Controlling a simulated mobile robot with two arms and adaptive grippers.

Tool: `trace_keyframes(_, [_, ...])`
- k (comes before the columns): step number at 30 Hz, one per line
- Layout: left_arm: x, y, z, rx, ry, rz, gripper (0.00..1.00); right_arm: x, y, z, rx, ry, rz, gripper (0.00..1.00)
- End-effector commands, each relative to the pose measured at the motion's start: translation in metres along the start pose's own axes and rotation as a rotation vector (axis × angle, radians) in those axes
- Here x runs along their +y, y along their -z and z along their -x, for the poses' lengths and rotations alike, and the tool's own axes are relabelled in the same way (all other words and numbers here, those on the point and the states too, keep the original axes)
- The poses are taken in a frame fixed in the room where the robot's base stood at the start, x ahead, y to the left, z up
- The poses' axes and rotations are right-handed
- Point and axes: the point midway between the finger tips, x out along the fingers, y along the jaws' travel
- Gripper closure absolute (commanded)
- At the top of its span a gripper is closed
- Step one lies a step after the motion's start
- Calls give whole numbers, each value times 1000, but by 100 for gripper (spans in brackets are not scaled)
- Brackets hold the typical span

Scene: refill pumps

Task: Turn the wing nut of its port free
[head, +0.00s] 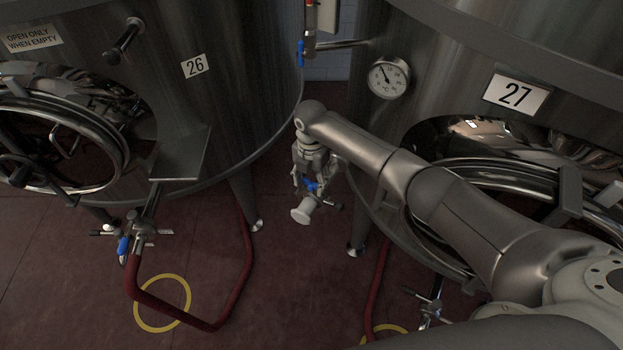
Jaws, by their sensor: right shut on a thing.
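My right arm reaches in from the right, and its gripper (311,178) points down between the two tanks. It is shut on part of a small metal port fitting, at or close to its blue handle (312,187). A pale round end (301,213) shows at the bottom of this fitting. A small dark piece (333,205), possibly the wing nut, sticks out at its lower right. The fingers hide much of the fitting, so I cannot tell exactly which part they grip. My left gripper is not in view.
Tank 26 (232,85) stands left and tank 27 (460,85) right, with a dial gauge (389,78). A red hose (168,304) runs from tank 26's valve (124,245). Another valve (430,303) sits below tank 27. Open floor (295,290) lies between.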

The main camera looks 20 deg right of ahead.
Motion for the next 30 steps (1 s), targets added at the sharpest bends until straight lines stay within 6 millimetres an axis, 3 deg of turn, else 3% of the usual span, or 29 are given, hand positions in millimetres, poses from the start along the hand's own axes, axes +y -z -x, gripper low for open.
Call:
trace_keyframes(12, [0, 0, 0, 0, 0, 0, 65, 1, 0, 1, -1, -3, 10, 72])
trace_keyframes(13, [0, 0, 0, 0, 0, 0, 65, 1, 0, 1, -1, -3, 10, 47])
trace_keyframes(18, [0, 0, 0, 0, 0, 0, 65, 1, 0, 1, -1, -2, 9, 27])
trace_keyframes(30, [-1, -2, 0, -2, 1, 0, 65, 1, 0, 6, -1, -2, 8, 27])
